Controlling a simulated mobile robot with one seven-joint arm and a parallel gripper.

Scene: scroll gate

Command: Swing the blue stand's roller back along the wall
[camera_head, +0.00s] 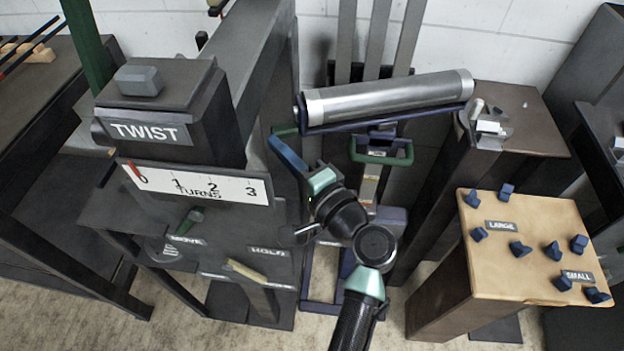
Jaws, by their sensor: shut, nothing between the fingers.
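The roller (390,97) is a silver cylinder in a dark blue cradle near the picture's middle. It lies nearly level across the picture, its right end a little higher. The blue stand (318,314) shows low down behind my arm, its post mostly hidden. A green handle (384,158) hangs below the cradle's middle. My gripper (290,155) is at the end of my arm, below and left of the roller's left end. It is shut and holds nothing; its fingertips are hard to make out, and I cannot tell whether it touches the cradle.
At left stands a dark box labelled TWIST (155,130) with a TURNS scale (200,184). A brown post table (520,125) stands close to the roller's right end. A tan table (515,240) with several blue blocks is at right. The white wall (490,45) is behind.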

